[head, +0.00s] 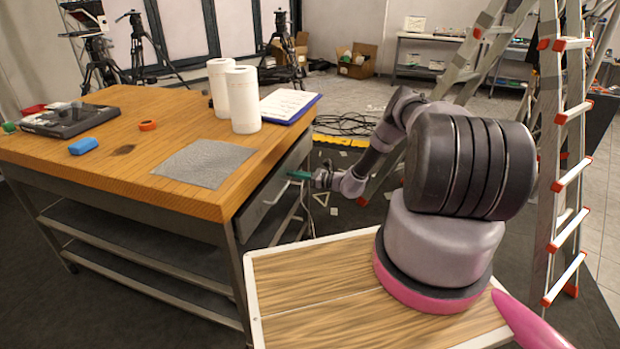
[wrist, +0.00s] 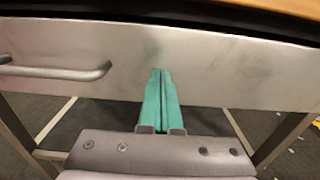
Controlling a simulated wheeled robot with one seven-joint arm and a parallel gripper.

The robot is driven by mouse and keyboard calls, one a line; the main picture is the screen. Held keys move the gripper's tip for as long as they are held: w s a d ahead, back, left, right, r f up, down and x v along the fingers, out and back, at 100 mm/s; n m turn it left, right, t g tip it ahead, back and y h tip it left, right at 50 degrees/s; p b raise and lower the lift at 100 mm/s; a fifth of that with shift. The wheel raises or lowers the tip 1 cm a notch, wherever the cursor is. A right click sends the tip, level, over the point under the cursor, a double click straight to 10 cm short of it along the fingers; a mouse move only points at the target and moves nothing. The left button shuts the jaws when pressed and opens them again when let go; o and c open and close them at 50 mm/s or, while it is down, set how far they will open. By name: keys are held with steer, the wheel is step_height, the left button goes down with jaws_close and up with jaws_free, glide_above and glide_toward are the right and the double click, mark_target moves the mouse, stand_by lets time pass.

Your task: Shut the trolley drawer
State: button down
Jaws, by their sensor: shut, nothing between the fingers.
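The drawer (head: 270,196) is a grey metal front under the wooden top of the trolley (head: 222,207). In the head view it stands out a little from the trolley's side. Its front (wrist: 190,62) fills the upper part of the wrist view, with a bar handle (wrist: 60,72) at the left and a dark gap above its top edge. My gripper (head: 299,175) is shut and empty, with green fingers. In the wrist view its fingertips (wrist: 160,72) are at the drawer front, right of the handle; I cannot tell whether they touch it.
Two white paper rolls (head: 243,100), a clipboard (head: 290,105), a grey mat (head: 203,163), a blue block (head: 83,146) and an orange ring (head: 148,125) are on the trolley top. A ladder (head: 560,150) stands at the right. Cables (head: 345,124) lie on the floor behind my arm.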

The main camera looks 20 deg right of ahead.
mark_target(285, 171)
steer(key=x, duration=0.3)
steer(key=shift+w+a+r, duration=0.1)
steer(key=shift+a, duration=0.15)
steer(key=shift+a+r, duration=0.1)
